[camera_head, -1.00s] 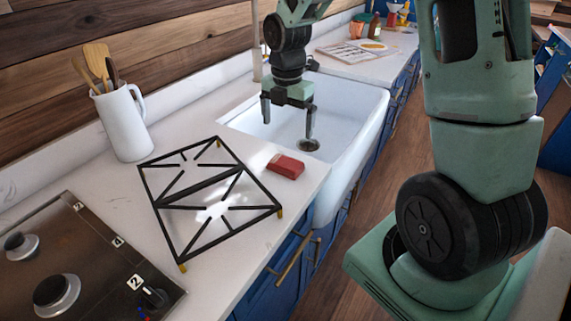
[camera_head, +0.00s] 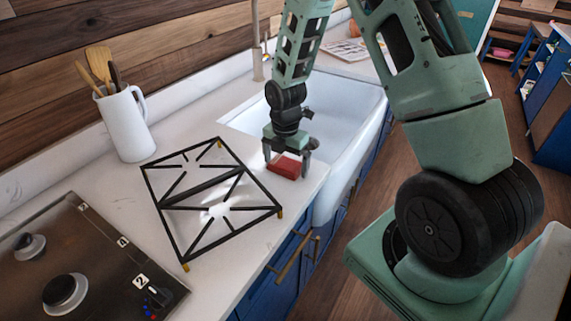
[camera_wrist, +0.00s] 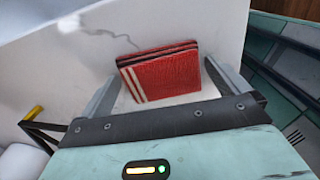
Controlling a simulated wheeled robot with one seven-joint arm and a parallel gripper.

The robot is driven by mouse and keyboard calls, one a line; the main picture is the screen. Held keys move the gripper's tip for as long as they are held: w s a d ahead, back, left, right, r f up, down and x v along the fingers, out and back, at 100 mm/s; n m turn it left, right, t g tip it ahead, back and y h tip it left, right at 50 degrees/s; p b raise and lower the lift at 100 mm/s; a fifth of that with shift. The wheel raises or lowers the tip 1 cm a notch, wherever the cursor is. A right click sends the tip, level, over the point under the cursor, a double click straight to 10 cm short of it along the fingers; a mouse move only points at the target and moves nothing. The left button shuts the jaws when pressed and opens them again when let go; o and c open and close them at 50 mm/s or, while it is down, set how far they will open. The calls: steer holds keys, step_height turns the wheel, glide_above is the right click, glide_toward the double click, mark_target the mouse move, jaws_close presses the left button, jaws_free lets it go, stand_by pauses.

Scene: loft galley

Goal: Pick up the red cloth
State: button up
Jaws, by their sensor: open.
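The red cloth (camera_head: 284,167) is a small folded block lying on the white counter between the black grate and the sink. In the wrist view the cloth (camera_wrist: 162,76) shows pale stripes near its left end. My gripper (camera_head: 286,165) is open just above the cloth, with one finger to each side of it. In the wrist view my gripper (camera_wrist: 160,95) has its fingers left and right of the cloth, apart from each other. I cannot tell whether either finger touches it.
The black grate (camera_head: 202,183) lies left of the cloth. The white sink (camera_head: 340,110) is behind and right. A white jug with wooden utensils (camera_head: 123,125) stands against the wall, and a stove (camera_head: 85,260) is at front left. The counter (camera_head: 300,200) drops off close by on the right.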

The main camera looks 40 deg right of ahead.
mark_target(285, 162)
steer(key=c, duration=0.9)
steer(key=shift+o, duration=0.2)
step_height(285, 162, up, 10)
steer(key=b, duration=0.1)
steer(key=shift+o, duration=1.3)
steer(key=shift+c, duration=0.5)
